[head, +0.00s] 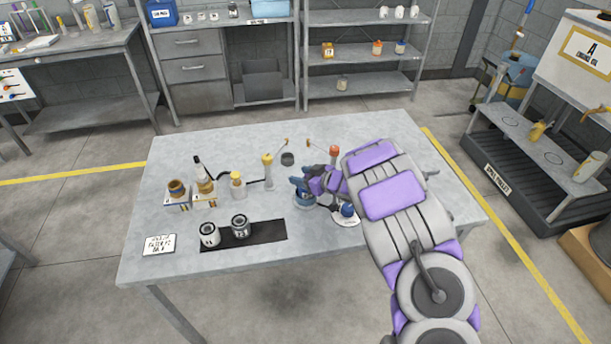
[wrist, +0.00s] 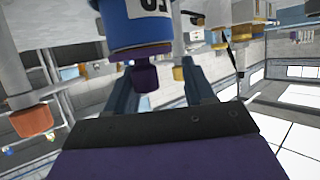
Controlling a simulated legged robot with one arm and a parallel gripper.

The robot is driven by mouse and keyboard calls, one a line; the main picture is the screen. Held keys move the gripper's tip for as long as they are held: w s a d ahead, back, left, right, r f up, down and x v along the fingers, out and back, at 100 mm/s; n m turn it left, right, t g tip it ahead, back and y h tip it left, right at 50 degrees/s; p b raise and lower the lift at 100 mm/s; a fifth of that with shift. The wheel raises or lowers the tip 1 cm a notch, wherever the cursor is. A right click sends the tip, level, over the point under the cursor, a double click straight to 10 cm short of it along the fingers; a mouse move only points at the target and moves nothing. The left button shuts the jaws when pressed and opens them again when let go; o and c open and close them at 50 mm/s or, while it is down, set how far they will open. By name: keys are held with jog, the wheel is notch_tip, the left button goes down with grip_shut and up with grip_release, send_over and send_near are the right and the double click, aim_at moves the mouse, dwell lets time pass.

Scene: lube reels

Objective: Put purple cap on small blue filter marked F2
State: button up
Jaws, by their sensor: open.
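In the wrist view, which is turned upside down, the small blue filter (wrist: 137,22) shows part of a black-on-white marking that looks like F2. A purple band (wrist: 138,53) lies at its end, with a narrower dark purple cap (wrist: 147,78) in line with it. I cannot tell how firmly the cap is seated. My gripper (wrist: 158,92) is open, its blue fingers on either side of the cap with gaps showing. In the head view, my gripper (head: 306,186) is over the blue filter (head: 304,201) and partly hides it; the cap is not clear there.
An orange-capped bottle (head: 334,152) stands behind my gripper. A blue knob-like thing (head: 348,210) sits by a white label to its right. Yellow-topped bottles (head: 267,160) and two cans (head: 240,226) on a black mat (head: 270,232) stand to the left.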

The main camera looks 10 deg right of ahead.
jog(key=p+v, duration=0.3)
jog(key=v, duration=0.9)
jog(key=w+d+r+m+t+h, duration=0.1)
jog(key=w+d+r+m+h, duration=0.1)
jog(key=d+r+h, duration=0.7)
jog(key=s+d+r+m+g+h, duration=0.3)
jog(key=s+d+r+m+h, duration=0.3)
jog(key=s, duration=0.4)
jog(key=s+a+g+y, duration=0.2)
jog(key=s+a, duration=0.5)
jog(key=s, duration=0.5)
jog(key=s+a+g+y, duration=0.2)
jog(key=s+a+g, duration=0.3)
jog(key=s, duration=0.7)
jog(key=s+a+g+y, duration=0.2)
jog(key=s+a, duration=0.6)
jog(key=s, duration=0.4)
jog(key=shift+a+g+y, duration=0.3)
jog(key=shift+g+y, duration=0.1)
jog(key=shift+g, duration=0.3)
jog(key=shift+d+r, duration=0.1)
